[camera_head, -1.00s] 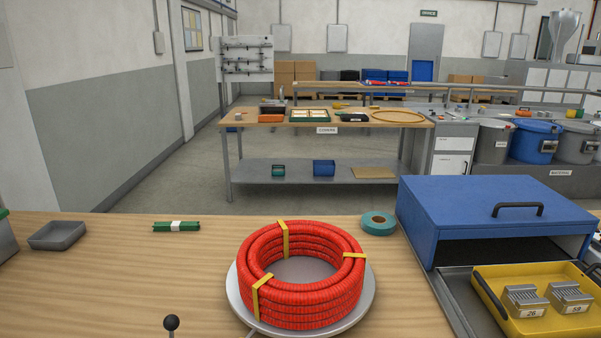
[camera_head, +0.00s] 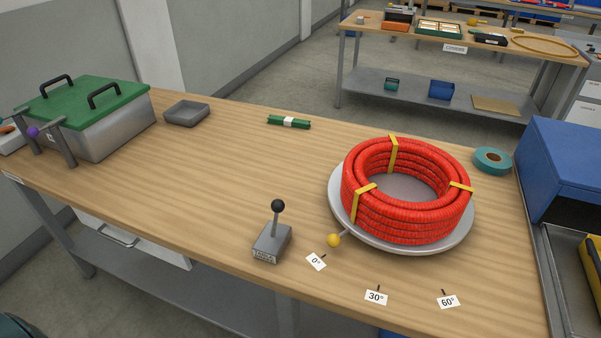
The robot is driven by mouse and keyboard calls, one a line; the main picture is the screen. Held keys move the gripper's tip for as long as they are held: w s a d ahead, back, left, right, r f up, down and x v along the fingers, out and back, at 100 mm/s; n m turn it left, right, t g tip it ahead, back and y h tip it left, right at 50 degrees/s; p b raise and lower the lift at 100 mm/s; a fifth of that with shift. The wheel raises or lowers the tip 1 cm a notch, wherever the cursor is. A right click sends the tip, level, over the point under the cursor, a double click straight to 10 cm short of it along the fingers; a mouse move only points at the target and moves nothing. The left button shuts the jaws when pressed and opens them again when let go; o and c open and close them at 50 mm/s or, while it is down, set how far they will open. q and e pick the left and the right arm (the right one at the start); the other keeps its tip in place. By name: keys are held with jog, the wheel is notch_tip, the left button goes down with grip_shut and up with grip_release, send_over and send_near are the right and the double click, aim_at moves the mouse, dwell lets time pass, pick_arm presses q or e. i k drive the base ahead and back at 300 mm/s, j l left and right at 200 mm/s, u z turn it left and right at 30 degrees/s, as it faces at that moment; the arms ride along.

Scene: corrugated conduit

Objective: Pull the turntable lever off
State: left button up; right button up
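The turntable (camera_head: 345,226) is a round grey plate on the wooden bench, right of the middle in the head view. A coil of red corrugated conduit (camera_head: 405,222) with yellow straps lies on it. A short rod with a yellow knob (camera_head: 334,240) sticks out from the plate's front left, near the 0° label (camera_head: 316,261). Left of it stands a lever on a grey block (camera_head: 271,243), with a black ball on top (camera_head: 278,206). The block's front label is too small to read. Neither of my grippers is in view.
Labels 30° (camera_head: 376,296) and 60° (camera_head: 447,301) lie along the front. A green-lidded metal box (camera_head: 112,135), a grey tray (camera_head: 187,113), a green bundle (camera_head: 275,120) and teal tape (camera_head: 492,160) are on the bench (camera_head: 180,200). A blue cabinet (camera_head: 570,170) stands right.

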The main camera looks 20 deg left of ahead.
aim_at(277, 205)
jog(key=k+j+z, duration=0.2)
jog(key=j, duration=0.25)
jog(key=j+z, duration=0.15)
jog(key=j, duration=0.35)
jog(key=k+j+z, duration=0.2)
jog(key=j, duration=0.2)
jog(key=i, duration=0.05)
